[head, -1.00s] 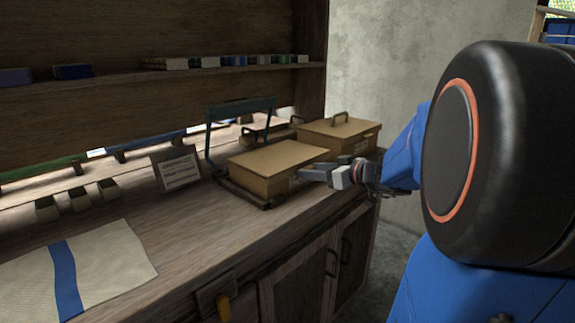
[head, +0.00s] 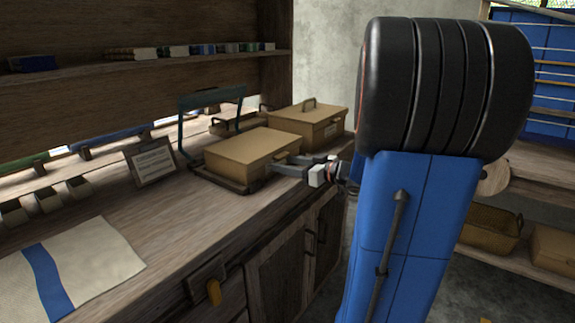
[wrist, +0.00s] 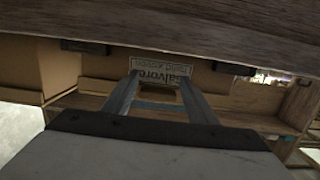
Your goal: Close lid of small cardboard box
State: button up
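A small tan cardboard box (head: 240,172) sits on a dark tray-like stand on the wooden bench. Its lid (head: 253,145) lies flat over the top; I cannot tell whether it is fully seated. My gripper (head: 283,163) is at the box's right front side, level with its upper part, and partly hides that side. In the wrist view my gripper's two fingers (wrist: 158,80) are apart with nothing between them. They point at a printed label (wrist: 163,67) on a cardboard face, which looks upside down. I cannot tell whether the fingertips touch the box.
A second cardboard box (head: 312,127) with a top handle stands just behind. A teal frame (head: 183,122) rises behind the small box, and a sign (head: 152,163) leans at left. Cloth with a blue stripe (head: 95,262) lies near left. Bench between cloth and box is clear.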

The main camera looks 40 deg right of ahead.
jog(key=shift+o, duration=1.1)
jog(key=shift+s+r, duration=0.1)
jog(key=shift+s+d, duration=0.15)
jog(key=shift+s, duration=0.1)
jog(key=v, duration=1.6)
jog(key=shift+s, duration=0.3)
